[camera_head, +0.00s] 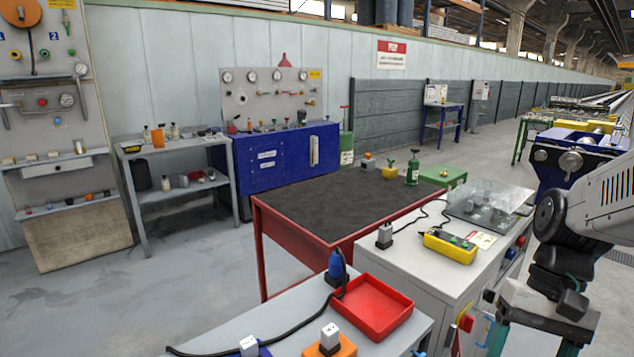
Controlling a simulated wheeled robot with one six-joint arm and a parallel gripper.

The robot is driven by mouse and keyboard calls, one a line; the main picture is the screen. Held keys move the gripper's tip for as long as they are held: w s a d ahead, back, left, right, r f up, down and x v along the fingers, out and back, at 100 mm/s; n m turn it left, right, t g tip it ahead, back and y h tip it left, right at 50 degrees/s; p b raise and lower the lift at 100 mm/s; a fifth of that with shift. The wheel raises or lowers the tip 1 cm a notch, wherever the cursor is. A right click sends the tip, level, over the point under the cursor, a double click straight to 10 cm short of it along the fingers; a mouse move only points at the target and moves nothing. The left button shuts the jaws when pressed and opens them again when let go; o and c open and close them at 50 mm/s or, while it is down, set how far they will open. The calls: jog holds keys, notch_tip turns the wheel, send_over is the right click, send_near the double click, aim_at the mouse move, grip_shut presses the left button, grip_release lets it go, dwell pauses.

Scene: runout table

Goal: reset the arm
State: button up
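My arm comes in from the right edge in the head view, with a pale link and dark joints bent downward. Its lower end, where my gripper (545,312) seems to be, hangs at the lower right, beside the right end of the white cabinet (425,268). The fingertips cannot be made out clearly, so I cannot tell whether it is open or shut. I see nothing clearly held in it.
A red tray (372,307) and black cable lie on the grey front table (290,318). The cabinet carries a yellow control box (450,247). A red-framed table (322,205) stands behind, its dark top mostly bare. Floor at the left (110,300) is clear.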

jog(key=s+a+r+n+t+h, duration=0.2)
jog(key=s+a+r+n+t, duration=0.2)
jog(key=r, duration=0.3)
jog(key=shift+s+r+h, duration=0.25)
jog(key=shift+s+h, duration=0.15)
jog(key=shift+s, duration=0.3)
jog(key=shift+a, duration=0.1)
